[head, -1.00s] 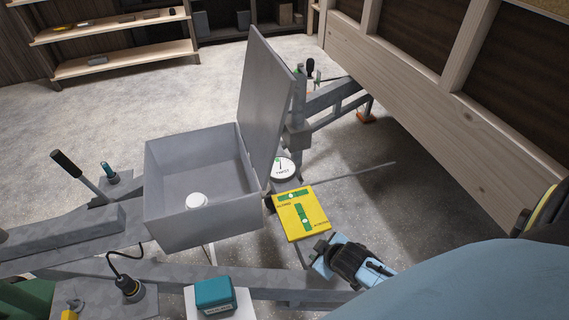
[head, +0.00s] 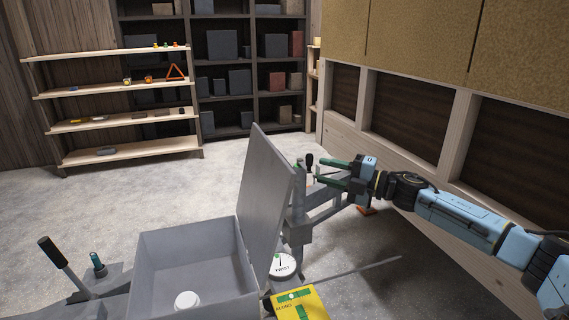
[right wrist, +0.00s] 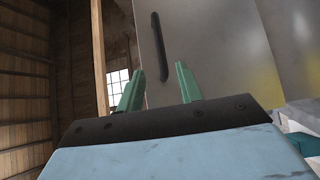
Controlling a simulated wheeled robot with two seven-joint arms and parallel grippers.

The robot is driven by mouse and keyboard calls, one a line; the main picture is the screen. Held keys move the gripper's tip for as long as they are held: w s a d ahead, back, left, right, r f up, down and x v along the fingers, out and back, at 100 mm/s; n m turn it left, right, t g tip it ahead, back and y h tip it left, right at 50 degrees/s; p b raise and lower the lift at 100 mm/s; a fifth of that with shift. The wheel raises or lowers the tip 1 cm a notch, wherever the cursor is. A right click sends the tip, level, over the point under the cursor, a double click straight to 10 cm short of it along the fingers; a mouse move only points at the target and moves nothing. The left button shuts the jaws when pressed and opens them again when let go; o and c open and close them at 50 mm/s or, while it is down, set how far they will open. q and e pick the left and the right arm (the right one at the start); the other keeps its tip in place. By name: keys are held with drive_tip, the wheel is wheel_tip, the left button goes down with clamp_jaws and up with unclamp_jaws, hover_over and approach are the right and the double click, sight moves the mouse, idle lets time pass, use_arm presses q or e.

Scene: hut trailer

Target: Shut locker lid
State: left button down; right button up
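The grey locker (head: 190,258) is an open box at the bottom of the head view. Its lid (head: 266,185) stands up on the box's right side, tilted slightly. A white round thing (head: 187,300) lies inside the box. My right gripper (head: 322,172) is open and empty, to the right of the raised lid and apart from it, its fingers pointing left. In the right wrist view, the open fingers (right wrist: 158,84) have a grey panel (right wrist: 205,45) with a dark handle (right wrist: 160,45) beyond them, apparently the lid. My left gripper is not in view.
A grey post with a white dial marked TWIST (head: 283,266) and a yellow panel (head: 300,305) stand right of the locker. A black-handled lever (head: 60,265) is at left. A wooden wall frame (head: 450,150) runs along the right. Shelves (head: 120,120) stand behind open floor.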

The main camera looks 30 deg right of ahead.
drive_tip(key=shift+p+x, duration=0.45)
drive_tip(key=shift+x, duration=5.75)
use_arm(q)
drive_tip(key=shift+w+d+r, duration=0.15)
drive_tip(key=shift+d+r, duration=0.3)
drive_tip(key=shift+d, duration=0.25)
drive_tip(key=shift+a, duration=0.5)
use_arm(e)
clamp_jaws()
